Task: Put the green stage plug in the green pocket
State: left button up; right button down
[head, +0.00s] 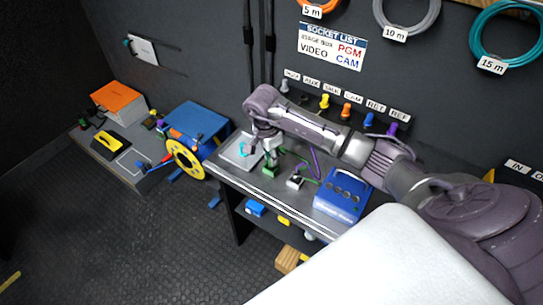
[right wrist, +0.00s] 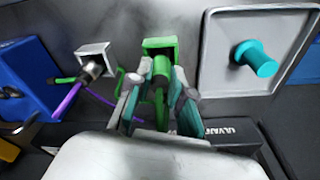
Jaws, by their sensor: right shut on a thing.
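My right gripper (right wrist: 160,88) is shut on the green stage plug (right wrist: 160,72) in the right wrist view. The green pocket (right wrist: 154,42) is a square green box right at the plug's front end. The plug's tip overlaps the pocket's opening; I cannot tell how deep it sits. In the head view the right gripper (head: 267,146) points down just above the green pocket (head: 269,171) on the bench, and the plug is mostly hidden there. My left gripper is not in view.
A grey tray (head: 226,158) with a teal plug (right wrist: 262,61) lies beside the pocket. On the other side stand a grey pocket (right wrist: 97,48) holding a plug with a purple cable, and a blue box (head: 342,197). A yellow reel (head: 184,160) is left of the bench.

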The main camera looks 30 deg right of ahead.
jog(key=shift+f, duration=0.5)
jog(key=shift+f, duration=0.1)
jog(key=shift+f, duration=0.15)
jog(key=c, duration=1.1)
grip_release()
jog(key=shift+o, duration=0.2)
jog(key=shift+r, duration=0.2)
